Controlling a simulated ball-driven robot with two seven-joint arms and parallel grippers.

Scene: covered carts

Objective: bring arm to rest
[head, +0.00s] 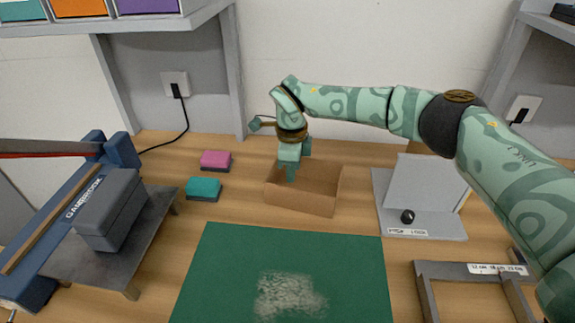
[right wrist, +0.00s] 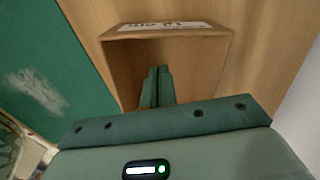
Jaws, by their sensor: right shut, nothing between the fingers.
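My right arm (head: 345,102) reaches in from the right and bends down at the wrist. My right gripper (head: 291,175) points down into an open cardboard box (head: 303,204), near its left side. In the right wrist view the two fingers (right wrist: 157,88) lie side by side, shut with nothing between them, over the inside of the box (right wrist: 205,45). The part of the box floor behind the fingers is hidden. My left gripper does not show.
A pink block (head: 216,158) and a teal block (head: 204,186) lie left of the box. A green mat (head: 215,260) with a pale smudge lies in front. A grey stand (head: 424,185) and a frame (head: 428,290) are at right; a blue machine (head: 45,235) is at left.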

